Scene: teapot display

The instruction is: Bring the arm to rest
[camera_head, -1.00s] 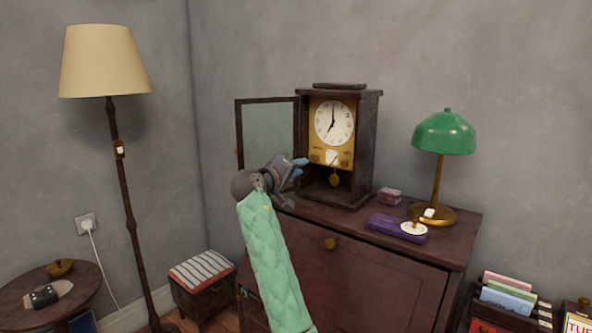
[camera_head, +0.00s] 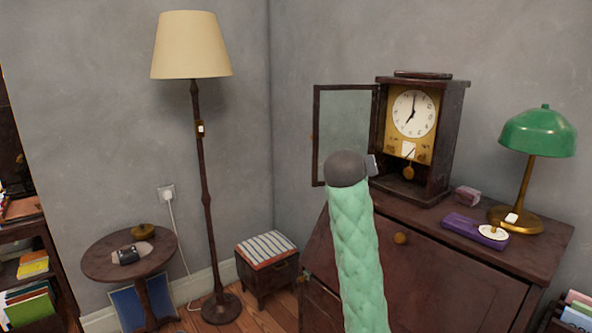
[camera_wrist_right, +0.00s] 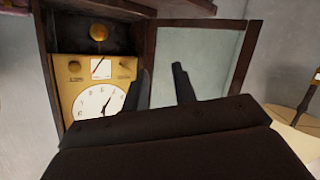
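My right arm, in a quilted green sleeve, rises in front of the cabinet (camera_head: 430,270) in the head view. Its dark round wrist joint hides most of the right gripper, and only a small grey part shows beside it. In the right wrist view the gripper (camera_wrist_right: 163,75) has its two dark fingers apart with nothing between them. The wooden clock (camera_head: 450,130) stands on the cabinet with its glass door (camera_head: 345,125) swung open to the left. The wrist view shows the clock (camera_wrist_right: 95,85) upside down, with the door glass behind the fingers. My left gripper is not in view.
A green lamp (camera_head: 540,133), a purple case (camera_head: 465,227) and a small pink box (camera_head: 467,196) stand on the cabinet, right of the clock. A floor lamp (camera_head: 192,45), striped stool (camera_head: 267,250) and round side table (camera_head: 100,262) are to the left.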

